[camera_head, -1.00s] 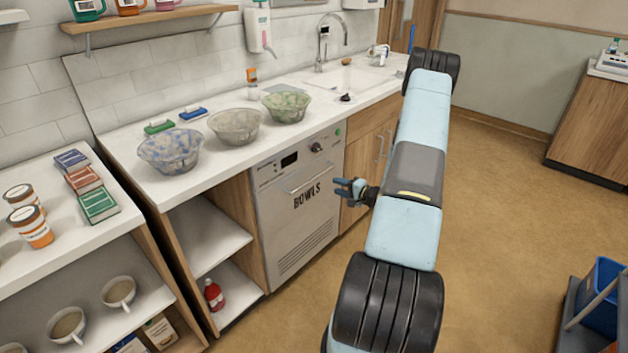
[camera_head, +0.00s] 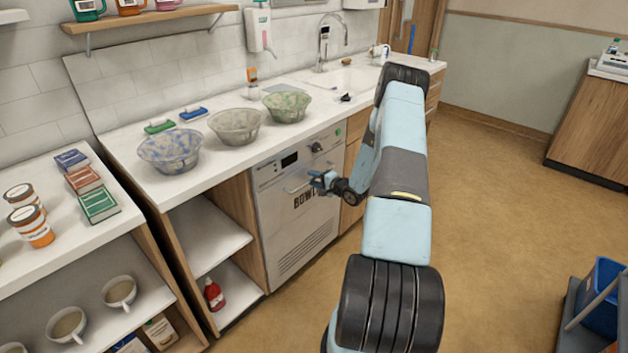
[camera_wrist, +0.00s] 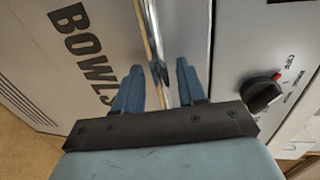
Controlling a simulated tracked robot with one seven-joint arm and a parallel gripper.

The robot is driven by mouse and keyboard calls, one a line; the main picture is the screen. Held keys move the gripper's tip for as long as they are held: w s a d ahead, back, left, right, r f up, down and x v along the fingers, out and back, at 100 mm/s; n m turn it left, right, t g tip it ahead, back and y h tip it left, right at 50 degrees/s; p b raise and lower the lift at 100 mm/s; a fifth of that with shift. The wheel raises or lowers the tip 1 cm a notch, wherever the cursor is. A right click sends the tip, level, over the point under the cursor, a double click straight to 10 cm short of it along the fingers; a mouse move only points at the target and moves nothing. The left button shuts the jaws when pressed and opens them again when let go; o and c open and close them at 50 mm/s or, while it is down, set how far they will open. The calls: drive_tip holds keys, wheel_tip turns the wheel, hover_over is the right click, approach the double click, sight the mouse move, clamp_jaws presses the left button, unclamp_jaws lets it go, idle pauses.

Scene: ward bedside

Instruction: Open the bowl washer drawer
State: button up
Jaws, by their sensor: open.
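The bowl washer (camera_head: 297,215) is a grey front marked BOWLS under the counter, and its drawer looks shut. Its bar handle (camera_head: 297,188) runs across the front above the lettering. My gripper (camera_head: 318,180) is at the right part of the handle. In the wrist view my gripper (camera_wrist: 160,85) is open, with one blue finger on each side of the bright handle bar (camera_wrist: 154,45). I cannot tell whether either finger touches the bar. The BOWLS lettering (camera_wrist: 80,50) and a black dial (camera_wrist: 262,93) also show in the wrist view.
The white counter (camera_head: 222,160) above holds a blue bowl (camera_head: 169,152), a grey bowl (camera_head: 235,127) and a green bowl (camera_head: 287,107). An open shelf (camera_head: 208,240) with a red bottle (camera_head: 214,294) is left of the washer.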

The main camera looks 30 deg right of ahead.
drive_tip(key=shift+w+a, duration=0.1)
drive_tip(key=shift+w, duration=0.15)
drive_tip(key=shift+c, duration=0.5)
drive_tip(key=shift+f, duration=0.1)
clamp_jaws()
drive_tip(key=shift+s, duration=0.1)
